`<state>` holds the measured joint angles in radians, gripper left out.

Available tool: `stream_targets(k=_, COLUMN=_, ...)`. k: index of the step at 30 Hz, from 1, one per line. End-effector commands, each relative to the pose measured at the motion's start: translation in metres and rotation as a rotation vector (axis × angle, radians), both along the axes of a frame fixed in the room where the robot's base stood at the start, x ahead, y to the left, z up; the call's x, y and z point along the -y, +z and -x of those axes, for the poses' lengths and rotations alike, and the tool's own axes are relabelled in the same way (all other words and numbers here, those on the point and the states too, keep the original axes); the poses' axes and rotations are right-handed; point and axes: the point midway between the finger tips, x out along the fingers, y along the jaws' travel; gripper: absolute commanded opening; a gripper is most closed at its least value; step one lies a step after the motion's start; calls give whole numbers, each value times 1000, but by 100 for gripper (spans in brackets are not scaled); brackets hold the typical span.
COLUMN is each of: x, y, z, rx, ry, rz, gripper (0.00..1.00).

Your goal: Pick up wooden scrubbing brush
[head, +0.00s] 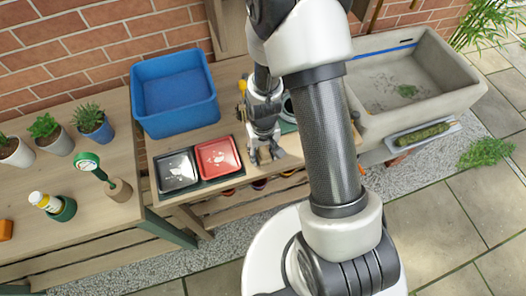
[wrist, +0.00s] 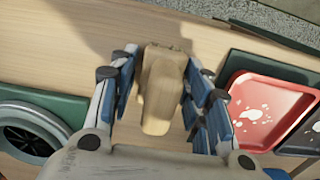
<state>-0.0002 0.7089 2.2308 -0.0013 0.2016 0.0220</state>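The wooden scrubbing brush (wrist: 162,88) is a tan wooden block lying on the wooden bench top in the wrist view. My gripper (wrist: 160,62) is over it, with one blue-padded finger on each side. A gap shows between the left finger and the brush; the right finger is very close to it, and I cannot tell if it touches. The fingers are apart and not closed on it. In the head view my gripper (head: 266,155) is low over the bench, right of the red tray, and mostly hides the brush.
The red tray (wrist: 235,92) and black tray (head: 177,171) with white marks lie beside the gripper. A round dark part on a green base (wrist: 30,135) is on its other side. A blue bin (head: 173,93) stands behind, and a concrete sink (head: 440,85) is at right.

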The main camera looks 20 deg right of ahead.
Motion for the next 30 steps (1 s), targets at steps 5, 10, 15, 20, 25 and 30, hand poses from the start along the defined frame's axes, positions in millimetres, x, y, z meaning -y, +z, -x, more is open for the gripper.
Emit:
stream_targets(k=5, x=0, y=0, z=0, rx=0, ry=0, rz=0, gripper=29)
stream_targets(k=10, x=0, y=0, z=0, rx=0, ry=0, rz=0, gripper=18)
stream_targets(k=15, x=0, y=0, z=0, rx=0, ry=0, rz=0, gripper=8)
stream_targets(k=20, x=0, y=0, z=0, rx=0, ry=0, rz=0, gripper=7)
stream_targets(k=25, x=0, y=5, z=0, rx=1, ry=0, rz=0, gripper=7)
stream_targets(k=30, x=0, y=25, z=-1, rx=3, ry=0, rz=0, gripper=7)
